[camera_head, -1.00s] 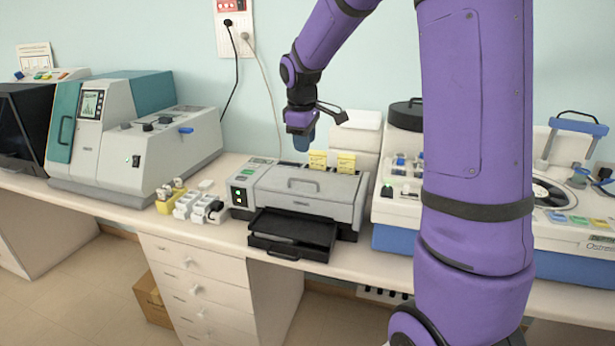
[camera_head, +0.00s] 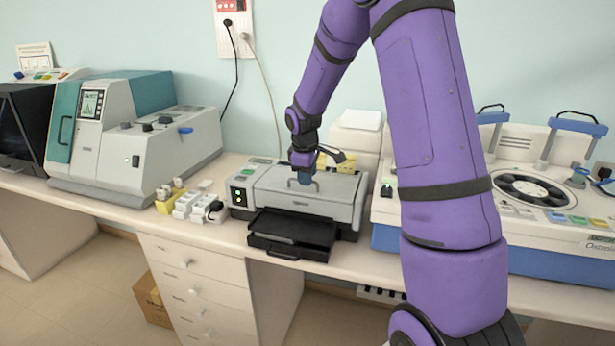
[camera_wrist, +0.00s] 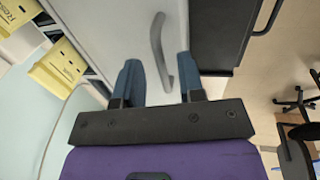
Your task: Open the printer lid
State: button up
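The grey printer (camera_head: 345,210) stands on the bench, and its top lid (camera_head: 335,187) is down. A curved grey handle (camera_head: 291,184) sits on the lid; it also shows in the wrist view (camera_wrist: 156,35). My gripper (camera_head: 303,178) points down at the lid, right at the handle. In the wrist view its two blue fingers (camera_wrist: 158,60) are apart, with the near end of the handle between them, closer to the right finger. I cannot tell whether a finger touches the handle. The fingers partly hide the handle in the head view.
A black output tray (camera_head: 290,234) juts from the printer's front. Small white and yellow racks (camera_head: 188,203) stand left of it. Yellow boxes (camera_wrist: 62,65) are behind it. A large machine (camera_head: 525,215) stands at right, another (camera_head: 135,140) at left.

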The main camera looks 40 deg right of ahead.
jog(key=shift+f, duration=0.3)
grip_shut()
jog(key=shift+d+r, duration=0.15)
